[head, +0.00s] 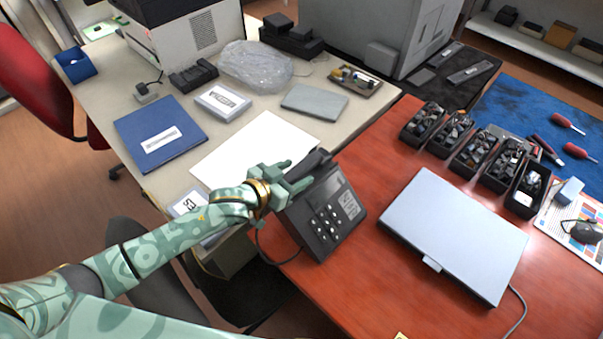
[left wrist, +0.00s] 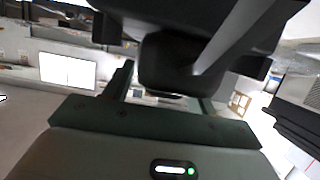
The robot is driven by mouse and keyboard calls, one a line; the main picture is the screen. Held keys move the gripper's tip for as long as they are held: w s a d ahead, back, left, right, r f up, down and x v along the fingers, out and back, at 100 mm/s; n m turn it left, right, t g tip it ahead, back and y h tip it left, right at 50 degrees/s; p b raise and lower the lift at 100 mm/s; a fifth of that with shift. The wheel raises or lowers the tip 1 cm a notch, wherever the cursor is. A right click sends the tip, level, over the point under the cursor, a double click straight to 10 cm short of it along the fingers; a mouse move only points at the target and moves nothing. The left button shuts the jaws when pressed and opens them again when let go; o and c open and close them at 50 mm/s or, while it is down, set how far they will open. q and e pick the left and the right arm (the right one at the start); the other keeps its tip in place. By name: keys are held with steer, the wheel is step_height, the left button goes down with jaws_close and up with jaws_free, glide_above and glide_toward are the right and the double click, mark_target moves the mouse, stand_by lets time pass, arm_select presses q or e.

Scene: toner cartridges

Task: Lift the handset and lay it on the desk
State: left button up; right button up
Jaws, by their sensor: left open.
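The black desk phone (head: 328,212) stands tilted on the left edge of the red desk (head: 375,285). Its dark handset (head: 314,163) lies along the upper left side of the phone, partly hidden by my gripper. My left gripper (head: 299,173) is open at the handset, one finger on either side as far as I can see. In the left wrist view, a large dark shape, apparently the handset (left wrist: 175,65), comes down between the spread fingers of the gripper (left wrist: 165,90). Contact cannot be told. My right gripper is out of view.
A closed grey laptop (head: 453,235) lies right of the phone. Several black parts bins (head: 470,158) stand behind it. A white sheet (head: 250,150) and a blue binder (head: 160,134) lie on the pale desk at left. Bare red desk shows between phone and laptop.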

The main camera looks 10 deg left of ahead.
arm_select(q)
steer(key=shift+w+d+f, duration=0.15)
steer(key=shift+w, duration=0.15)
steer(key=c, duration=1.2)
steer(key=shift+o, duration=0.2)
steer(key=shift+r, duration=0.2)
